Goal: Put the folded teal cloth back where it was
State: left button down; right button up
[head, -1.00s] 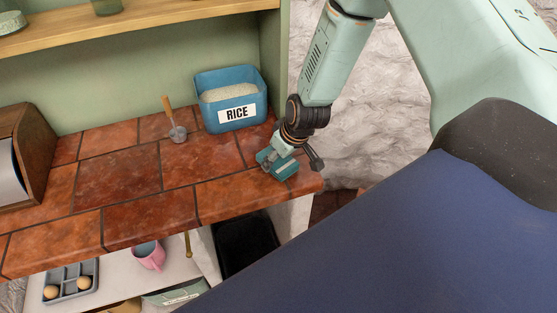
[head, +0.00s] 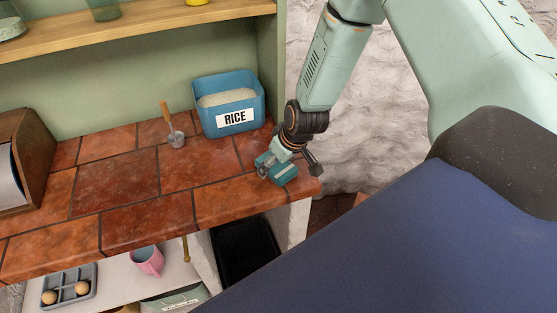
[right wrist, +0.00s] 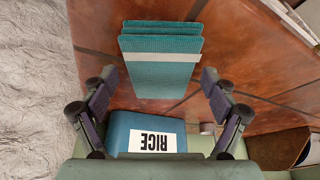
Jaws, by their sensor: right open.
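The folded teal cloth (head: 285,174) lies on the right end of the tiled counter (head: 117,178), close to its front right corner. In the right wrist view the cloth (right wrist: 160,72) shows as a stacked fold with a pale stripe across it. My right gripper (head: 288,163) is at the cloth in the head view and partly hides it. In the right wrist view my right gripper (right wrist: 158,92) is open, with one finger to each side of the cloth's lower end and a gap at both sides. My left gripper is not in view.
A blue rice box (head: 213,115) stands behind the cloth, against the back wall. A wooden-handled scoop (head: 173,130) is left of it. A wooden bread box (head: 35,150) stands at far left. The counter's middle is clear. A pink mug (head: 147,260) and egg tray (head: 69,286) are below.

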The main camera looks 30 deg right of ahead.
jog(key=shift+r+p, duration=0.45)
jog(key=shift+r, duration=0.05)
jog(key=p+v, duration=0.6)
jog(key=v, duration=0.2)
jog(key=shift+r, duration=0.3)
jog(key=p+v, duration=0.1)
jog(key=v, duration=0.2)
jog(key=shift+s+f, duration=0.1)
jog(key=shift+s, duration=0.05)
jog(key=shift+f, duration=0.1)
jog(key=shift+f, duration=0.1)
